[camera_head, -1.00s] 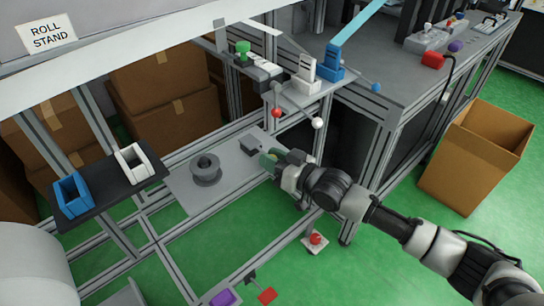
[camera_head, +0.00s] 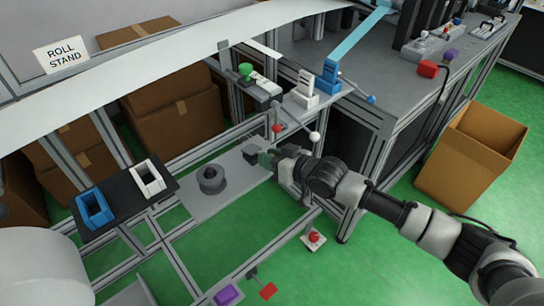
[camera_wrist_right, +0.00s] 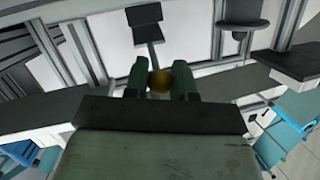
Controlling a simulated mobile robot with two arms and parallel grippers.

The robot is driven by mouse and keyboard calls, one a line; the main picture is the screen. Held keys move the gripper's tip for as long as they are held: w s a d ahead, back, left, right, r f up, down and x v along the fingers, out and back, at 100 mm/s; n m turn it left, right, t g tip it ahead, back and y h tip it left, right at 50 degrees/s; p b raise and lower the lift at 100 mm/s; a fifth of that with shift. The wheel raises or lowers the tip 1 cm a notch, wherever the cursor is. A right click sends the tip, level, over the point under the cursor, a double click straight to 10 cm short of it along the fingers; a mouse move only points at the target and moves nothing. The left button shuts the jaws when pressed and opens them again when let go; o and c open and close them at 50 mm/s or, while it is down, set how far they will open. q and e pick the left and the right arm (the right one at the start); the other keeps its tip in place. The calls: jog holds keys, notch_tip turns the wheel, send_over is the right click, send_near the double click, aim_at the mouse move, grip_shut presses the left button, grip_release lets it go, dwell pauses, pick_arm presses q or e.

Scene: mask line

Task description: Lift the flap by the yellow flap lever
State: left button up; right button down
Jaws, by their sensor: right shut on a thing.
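My right gripper (camera_head: 266,159) reaches in from the right to the right end of a grey plate on the metal frame. In the head view the gripper hides this knob. A small dark grey piece (camera_head: 250,156) sits just left of the fingertips; I cannot tell if it is the flap. My left gripper is not in view.
A dark spool (camera_head: 211,180) stands on the grey plate (camera_head: 196,207). Red (camera_head: 277,129) and white (camera_head: 314,136) ball knobs are close above my right gripper. A red button box (camera_head: 314,239) is on the floor below. An open cardboard box (camera_head: 468,160) stands at right.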

jog(key=shift+w+a+r+p, duration=0.2)
jog(key=shift+w+r, duration=0.1)
jog(key=shift+r, duration=0.45)
jog(key=shift+w+a+r+p, duration=0.2)
jog(key=shift+w+r, duration=0.1)
jog(key=shift+r, duration=0.4)
jog(key=c, duration=1.2)
grip_release()
jog(key=shift+f, duration=0.1)
jog(key=shift+s+f, duration=0.1)
jog(key=shift+s+d, duration=0.2)
jog(key=shift+d, duration=0.15)
jog(key=v, duration=1)
jog(key=shift+a, duration=0.1)
